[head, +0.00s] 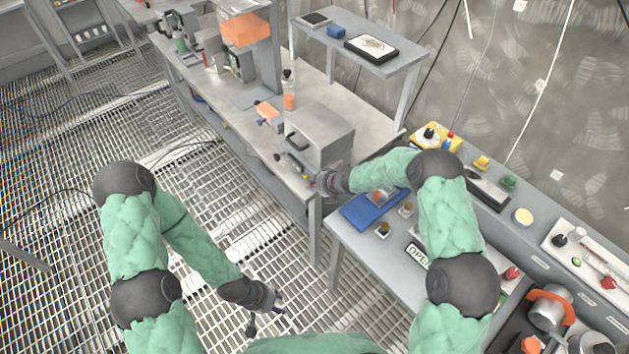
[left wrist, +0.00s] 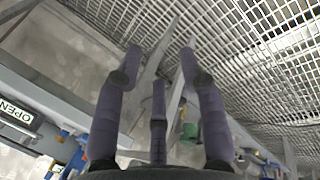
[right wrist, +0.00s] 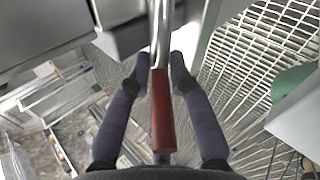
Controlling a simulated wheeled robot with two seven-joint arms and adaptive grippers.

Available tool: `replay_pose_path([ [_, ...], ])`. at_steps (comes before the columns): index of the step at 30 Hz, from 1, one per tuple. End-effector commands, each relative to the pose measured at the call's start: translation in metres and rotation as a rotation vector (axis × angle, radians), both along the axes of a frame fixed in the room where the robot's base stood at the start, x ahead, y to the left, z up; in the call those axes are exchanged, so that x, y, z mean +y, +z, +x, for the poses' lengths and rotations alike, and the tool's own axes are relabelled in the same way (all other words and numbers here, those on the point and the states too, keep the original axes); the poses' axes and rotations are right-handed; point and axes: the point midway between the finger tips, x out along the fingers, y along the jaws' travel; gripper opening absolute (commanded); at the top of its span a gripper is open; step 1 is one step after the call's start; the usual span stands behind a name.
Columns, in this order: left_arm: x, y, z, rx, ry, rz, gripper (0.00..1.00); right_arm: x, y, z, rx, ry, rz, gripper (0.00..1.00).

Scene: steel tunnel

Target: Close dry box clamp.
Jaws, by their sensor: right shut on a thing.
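The dry box (head: 325,132) is a grey metal box on the long bench, with a dark handle (head: 296,141) on its front. My right gripper (head: 322,184) is at the bench's near corner, just in front of the box. In the right wrist view, the clamp lever shows as a shiny metal bar with a red grip (right wrist: 162,112). My right gripper (right wrist: 160,72) is shut on this red grip, with fingers on both sides. The clamp's base is hidden. My left gripper (head: 268,306) is low over the floor grating, away from the box. Its fingers (left wrist: 160,62) are spread and empty.
The long bench (head: 375,137) carries a press with an orange guard (head: 245,30) and small tools. A nearer table holds a blue mat (head: 366,212) and an OPEN sign (head: 416,256). A raised shelf (head: 392,66) stands behind the box. Open floor grating lies left.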

Motion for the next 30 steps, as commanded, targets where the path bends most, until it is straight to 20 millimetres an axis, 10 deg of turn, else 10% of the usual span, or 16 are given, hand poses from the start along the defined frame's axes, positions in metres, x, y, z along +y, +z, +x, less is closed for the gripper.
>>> replay_pose_path([
  [18, 0.0, 0.007, 0.0, 0.0, 0.0, 0.0, 0.4, 0.001, -0.007, -0.006, 0.025, 0.004, -0.011, 0.0],
  [22, 0.001, 0.005, 0.0, 0.014, 0.015, 0.003, 0.03, 0.001, -0.007, -0.006, 0.025, 0.004, -0.011, 0.0],
  [30, 0.003, -0.013, -0.012, 0.273, 0.284, 0.02, 0.0, 0.001, -0.007, -0.006, 0.027, 0.004, -0.01, 0.0],
])
